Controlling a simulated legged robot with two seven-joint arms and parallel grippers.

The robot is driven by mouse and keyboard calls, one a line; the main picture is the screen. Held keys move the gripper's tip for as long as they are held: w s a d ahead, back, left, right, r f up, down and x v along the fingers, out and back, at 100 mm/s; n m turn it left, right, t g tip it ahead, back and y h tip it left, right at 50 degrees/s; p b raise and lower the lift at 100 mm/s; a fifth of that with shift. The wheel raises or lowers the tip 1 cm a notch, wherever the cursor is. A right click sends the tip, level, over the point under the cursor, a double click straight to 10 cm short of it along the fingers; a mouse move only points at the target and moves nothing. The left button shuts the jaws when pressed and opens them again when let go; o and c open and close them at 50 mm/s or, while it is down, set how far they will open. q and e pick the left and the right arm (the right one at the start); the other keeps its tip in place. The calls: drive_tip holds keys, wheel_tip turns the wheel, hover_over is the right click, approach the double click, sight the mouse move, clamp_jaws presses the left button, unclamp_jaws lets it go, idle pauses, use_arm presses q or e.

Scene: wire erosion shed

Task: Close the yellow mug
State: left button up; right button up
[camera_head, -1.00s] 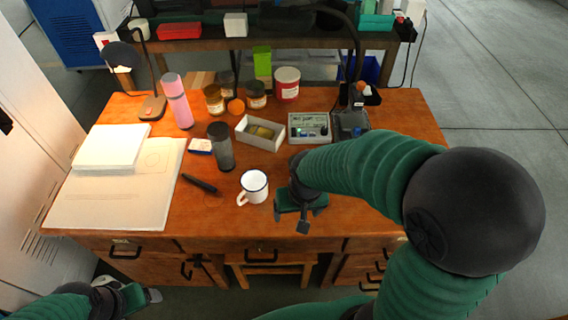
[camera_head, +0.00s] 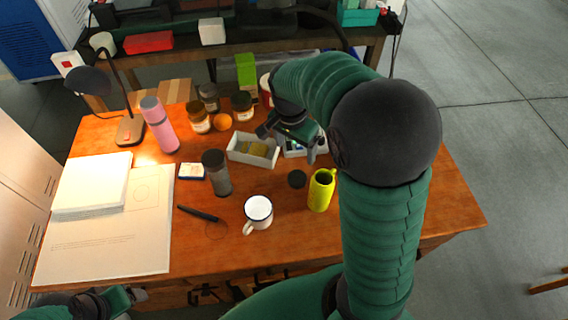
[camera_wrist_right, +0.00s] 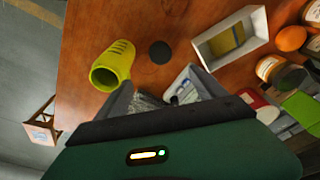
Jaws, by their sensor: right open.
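The yellow mug (camera_head: 319,194) stands upright on the desk, right of the white mug, with its open mouth showing. It also shows in the right wrist view (camera_wrist_right: 113,62). A round black disc that looks like its lid (camera_head: 297,179) lies flat on the desk just left of it, apart from it; the right wrist view shows this disc too (camera_wrist_right: 160,52). My right gripper (camera_head: 288,144) is open and empty, above the desk behind the mug and disc, near the grey boxes. My left gripper (camera_head: 136,295) is at the bottom left, before the desk's front edge; its jaw opening is unclear.
A white enamel mug (camera_head: 258,210), a dark grey bottle (camera_head: 217,175) and a black pen (camera_head: 198,213) stand or lie to the left. A white box (camera_head: 236,152) and several jars (camera_head: 243,106) are behind. The desk's right side (camera_head: 450,205) is clear.

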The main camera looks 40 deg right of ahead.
drive_tip(key=w, duration=0.1)
drive_tip(key=b, duration=0.2)
hover_over(298, 177)
drive_tip(key=f, duration=1.1)
drive_tip(key=shift+w+a+f, duration=0.1)
drive_tip(key=shift+a+f, duration=0.15)
drive_tip(key=shift+a, duration=0.1)
use_arm(q)
drive_tip(key=shift+x, duration=0.95)
drive_tip(key=shift+s, duration=0.1)
use_arm(e)
drive_tip(key=shift+f, duration=0.15)
wheel_tip(298, 177, down, 4)
drive_tip(key=shift+f+b, duration=0.1)
drive_tip(key=shift+b, duration=0.45)
drive_tip(key=shift+d+f, duration=0.2)
drive_tip(key=shift+f, duration=0.15)
use_arm(q)
drive_tip(key=shift+f, duration=0.55)
